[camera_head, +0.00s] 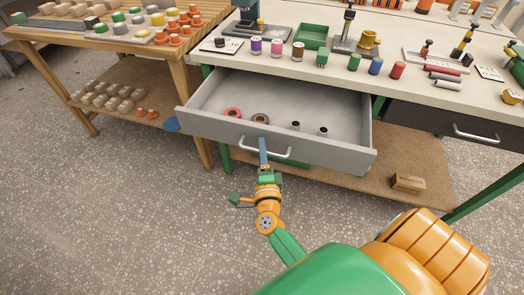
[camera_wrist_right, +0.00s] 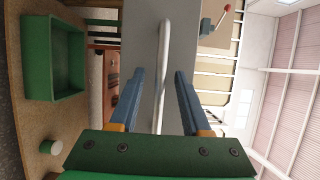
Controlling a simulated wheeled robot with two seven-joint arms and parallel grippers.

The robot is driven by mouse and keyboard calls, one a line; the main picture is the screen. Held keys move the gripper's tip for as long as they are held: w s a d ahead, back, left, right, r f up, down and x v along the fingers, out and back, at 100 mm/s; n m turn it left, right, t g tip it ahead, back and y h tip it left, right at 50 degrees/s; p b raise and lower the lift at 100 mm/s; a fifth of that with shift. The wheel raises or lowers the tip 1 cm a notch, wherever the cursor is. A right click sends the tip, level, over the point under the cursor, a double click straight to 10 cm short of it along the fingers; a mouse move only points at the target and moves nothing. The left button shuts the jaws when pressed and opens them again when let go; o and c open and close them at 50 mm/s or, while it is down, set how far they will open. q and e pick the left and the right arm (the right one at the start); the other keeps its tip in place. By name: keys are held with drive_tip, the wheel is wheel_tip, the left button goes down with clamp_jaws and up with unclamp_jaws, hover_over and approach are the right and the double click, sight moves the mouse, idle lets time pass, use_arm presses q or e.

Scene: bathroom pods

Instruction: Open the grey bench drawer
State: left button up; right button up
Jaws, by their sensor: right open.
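The grey bench drawer (camera_head: 330,153) is pulled out from under the white-topped workbench, and its inside shows. Its pale bar handle (camera_head: 281,155) is on the front face. My right gripper (camera_head: 263,141) is at the handle's left part, with its blue fingers pointing at the drawer front. In the right wrist view, the open fingers (camera_wrist_right: 160,75) stand on either side of the handle bar (camera_wrist_right: 163,50), with gaps to it. My left gripper is not in view.
The drawer holds a red ring (camera_head: 232,113), a darker ring (camera_head: 260,118) and two small dark-topped cylinders. A dark drawer (camera_head: 430,121) to the right is shut. A wooden table (camera_head: 187,75) stands close on the left. The speckled floor in front is clear.

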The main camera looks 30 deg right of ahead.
drive_tip(key=v, duration=0.7)
drive_tip(key=s+a+f+n+g+y+p, duration=0.25)
drive_tip(key=s+a+f+n+y, duration=0.2)
drive_tip(key=f+n, duration=0.35)
drive_tip(key=s+a+f+n+g+y+p, duration=0.25)
drive_tip(key=a+f+n+y, duration=0.25)
drive_tip(key=f+n, duration=0.3)
drive_tip(key=s+d+f+n+g, duration=0.2)
drive_tip(key=s+f+n+g, duration=0.1)
drive_tip(key=s, duration=0.4)
drive_tip(key=s+d+f+n+g+h+p, duration=0.1)
drive_tip(key=s+d+f+n+g, duration=0.1)
drive_tip(key=s, duration=0.6)
drive_tip(key=s+d+f+n+g+p, duration=0.1)
drive_tip(key=s+d+f+n+g, duration=0.2)
drive_tip(key=s, duration=0.4)
wheel_tip(320, 180, down, 2)
drive_tip(key=shift+s+f+n+g, duration=0.2)
drive_tip(key=shift+s+n+g, duration=0.05)
drive_tip(key=shift+n+g, duration=0.7)
